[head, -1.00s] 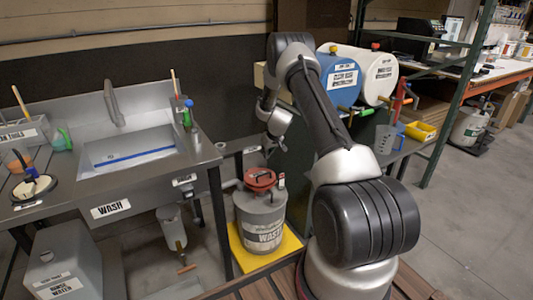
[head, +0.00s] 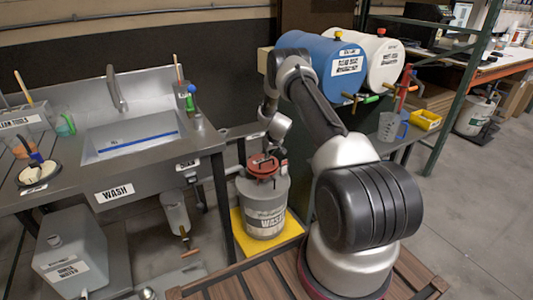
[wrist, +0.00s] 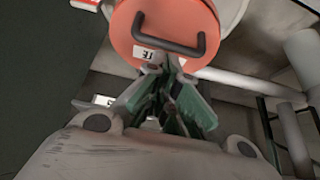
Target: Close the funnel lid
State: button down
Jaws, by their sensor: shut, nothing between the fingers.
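The red funnel lid (head: 258,173) is on top of the grey waste can (head: 263,212) in the head view. It has a dark bar handle, which shows clearly on the orange-red disc (wrist: 150,22) in the wrist view. I cannot tell whether the lid is fully seated or slightly tilted. My gripper (wrist: 168,72) is shut and empty, with its fingertips at the near edge of the lid, below the handle. I cannot tell whether they touch it. In the head view my wrist is just above and right of the lid, and the fingers are too small to make out.
The can stands on a yellow base (head: 240,237). The steel wash sink (head: 130,140) is on the left. Blue (head: 330,55) and white (head: 385,65) drums with taps lie behind my arm. Floor is open at right.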

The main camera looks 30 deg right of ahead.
jog(key=shift+s+f, duration=0.35)
jog(key=shift+f, duration=0.5)
jog(key=shift+s+f, duration=0.25)
